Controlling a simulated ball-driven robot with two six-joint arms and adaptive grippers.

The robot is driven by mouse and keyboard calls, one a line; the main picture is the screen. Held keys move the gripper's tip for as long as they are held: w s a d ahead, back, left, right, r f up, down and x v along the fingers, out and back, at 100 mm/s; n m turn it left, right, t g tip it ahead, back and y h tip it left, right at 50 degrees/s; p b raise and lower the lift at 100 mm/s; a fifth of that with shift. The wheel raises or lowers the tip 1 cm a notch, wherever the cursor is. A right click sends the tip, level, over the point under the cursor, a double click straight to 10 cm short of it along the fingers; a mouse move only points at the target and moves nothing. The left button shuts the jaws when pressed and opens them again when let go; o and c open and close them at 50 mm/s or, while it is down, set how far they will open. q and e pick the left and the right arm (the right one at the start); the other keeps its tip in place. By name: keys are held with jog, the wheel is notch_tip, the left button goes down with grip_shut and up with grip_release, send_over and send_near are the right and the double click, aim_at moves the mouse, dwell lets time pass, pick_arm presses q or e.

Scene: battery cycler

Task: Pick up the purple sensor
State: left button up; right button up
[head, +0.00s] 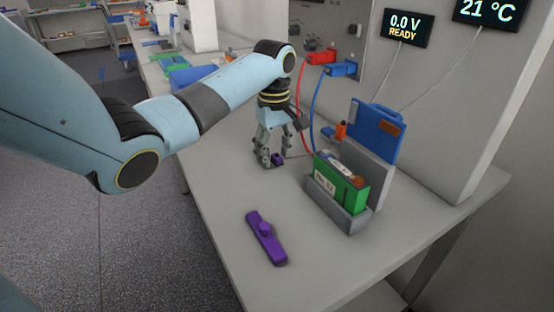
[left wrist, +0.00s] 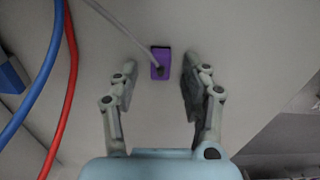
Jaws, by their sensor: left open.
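The purple sensor (left wrist: 160,63) is a small purple block with a dark spot and a thin grey cable, lying on the bench top. It also shows small between my left fingers in the head view (head: 277,159). My left gripper (head: 272,156) points down over it, open. In the left wrist view the sensor lies between the two fingertips, with a gap on each side. I cannot tell how far above the bench the fingertips are. My right gripper is not in view.
A longer purple object (head: 265,239) lies nearer on the bench (head: 225,200). Red (head: 304,100) and blue cables (head: 315,105) hang beside my gripper.

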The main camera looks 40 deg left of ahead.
pick_arm(q)
jog(key=c, duration=0.3)
grip_shut()
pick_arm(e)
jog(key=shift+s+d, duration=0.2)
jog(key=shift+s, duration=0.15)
pick_arm(q)
notch_tip(320, 180, up, 10)
jog(key=shift+p, duration=0.35)
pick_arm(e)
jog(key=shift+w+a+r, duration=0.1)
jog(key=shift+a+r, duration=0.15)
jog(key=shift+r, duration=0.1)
